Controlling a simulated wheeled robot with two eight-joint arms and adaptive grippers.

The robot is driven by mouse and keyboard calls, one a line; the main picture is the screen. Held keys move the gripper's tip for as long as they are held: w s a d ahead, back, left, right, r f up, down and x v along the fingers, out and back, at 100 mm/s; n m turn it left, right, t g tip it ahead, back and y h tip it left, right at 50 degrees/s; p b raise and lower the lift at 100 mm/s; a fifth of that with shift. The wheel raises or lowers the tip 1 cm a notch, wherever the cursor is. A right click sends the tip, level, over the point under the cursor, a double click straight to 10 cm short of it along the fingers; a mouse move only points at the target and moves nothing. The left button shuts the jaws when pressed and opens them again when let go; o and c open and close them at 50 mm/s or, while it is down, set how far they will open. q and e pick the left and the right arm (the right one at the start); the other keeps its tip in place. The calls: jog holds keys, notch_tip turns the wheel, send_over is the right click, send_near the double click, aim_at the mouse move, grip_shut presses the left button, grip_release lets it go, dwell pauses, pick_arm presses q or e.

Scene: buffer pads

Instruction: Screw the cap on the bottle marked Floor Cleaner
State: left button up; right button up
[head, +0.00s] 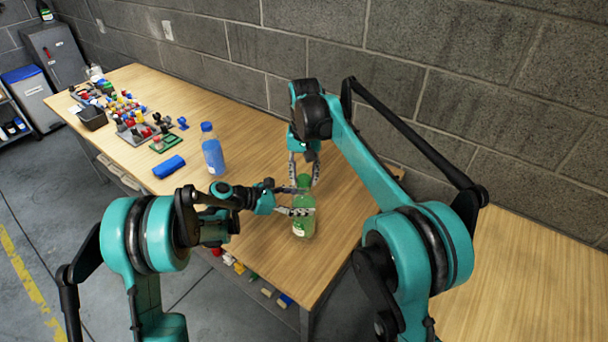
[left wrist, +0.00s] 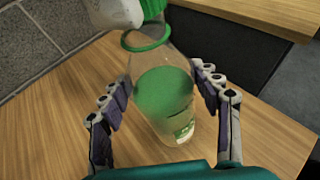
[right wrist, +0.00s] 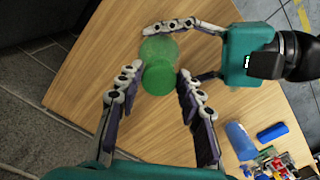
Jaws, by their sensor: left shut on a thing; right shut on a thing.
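The bottle (head: 303,222) is clear with green liquid and a label, and stands upright near the table's front edge. My left gripper (head: 301,211) comes in from the left and is shut around its body; the bottle also shows between its fingers in the left wrist view (left wrist: 165,105). My right gripper (head: 304,182) points down from above and is shut on a green cap (right wrist: 158,77) at the bottle's top. The bottle body shows beyond the cap in the right wrist view (right wrist: 160,48). Whether the cap's threads engage is hidden. The label text is too small to read.
Several coloured switches and parts (head: 130,112) lie farther back left. A block wall (head: 330,50) runs behind. The table right of the bottle is clear.

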jog(key=shift+f, duration=0.55)
jog(key=m, duration=0.5)
jog(key=shift+a+m, duration=0.1)
jog(key=shift+m, duration=0.3)
jog(key=m, duration=0.7)
jog(key=shift+w+a, duration=0.1)
jog(key=shift+w, duration=0.05)
jog(key=m, duration=0.7)
jog(key=shift+w+m, duration=0.15)
jog(key=shift+m, duration=0.15)
jog(key=m, duration=0.4)
jog(key=shift+w+m, duration=0.1)
jog(key=shift+m, duration=0.3)
jog(key=m, duration=0.4)
jog(key=o, duration=0.7)
